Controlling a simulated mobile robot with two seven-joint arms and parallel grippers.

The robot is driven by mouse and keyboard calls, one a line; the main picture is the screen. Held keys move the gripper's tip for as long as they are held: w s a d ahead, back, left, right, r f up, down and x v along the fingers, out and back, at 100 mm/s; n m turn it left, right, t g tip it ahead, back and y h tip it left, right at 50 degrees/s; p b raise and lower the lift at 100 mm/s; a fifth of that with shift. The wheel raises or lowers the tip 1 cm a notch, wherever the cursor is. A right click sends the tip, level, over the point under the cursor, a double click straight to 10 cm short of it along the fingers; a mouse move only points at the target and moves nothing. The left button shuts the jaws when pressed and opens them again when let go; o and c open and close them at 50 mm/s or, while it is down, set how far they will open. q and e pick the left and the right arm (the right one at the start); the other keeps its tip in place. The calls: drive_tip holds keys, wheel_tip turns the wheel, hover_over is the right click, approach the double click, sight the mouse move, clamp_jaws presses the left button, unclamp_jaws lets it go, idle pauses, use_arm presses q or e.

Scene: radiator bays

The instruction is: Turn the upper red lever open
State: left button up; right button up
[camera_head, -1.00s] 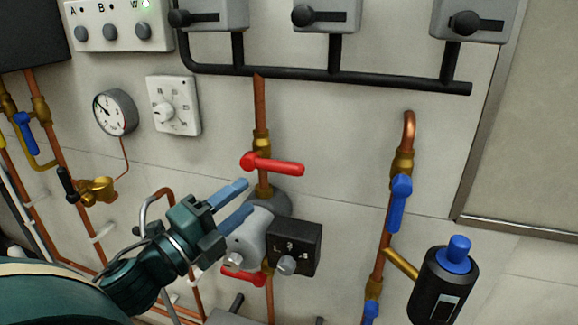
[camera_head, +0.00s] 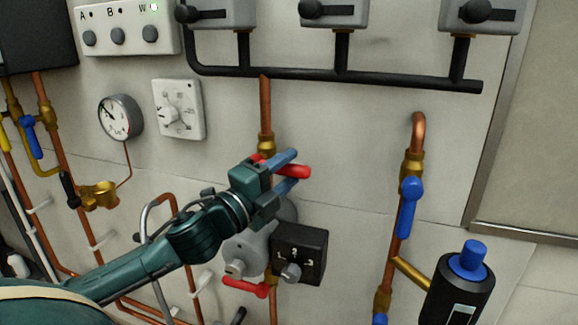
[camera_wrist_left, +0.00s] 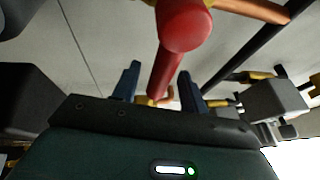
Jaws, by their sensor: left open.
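The upper red lever (camera_head: 294,171) lies crosswise to its vertical copper pipe, its free end pointing right. My left gripper (camera_head: 291,171) is at the lever, with one blue finger above it and one below it. In the left wrist view the red lever (camera_wrist_left: 168,72) runs between the two open fingers (camera_wrist_left: 158,84), with a gap visible on each side. A lower red lever (camera_head: 245,287) sits below the grey pump. My right gripper is in no view.
A grey pump with a black control box (camera_head: 300,254) is just below my gripper. A blue lever (camera_head: 410,205) and a black cylinder (camera_head: 460,285) are to the right. A gauge (camera_head: 120,117) and dial plate (camera_head: 179,110) are upper left. Bare wall lies right of the lever.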

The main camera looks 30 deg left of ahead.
use_arm(q)
drive_tip(key=shift+w+d+r, duration=0.1)
drive_tip(key=shift+w, duration=0.4)
clamp_jaws()
idle(0.4)
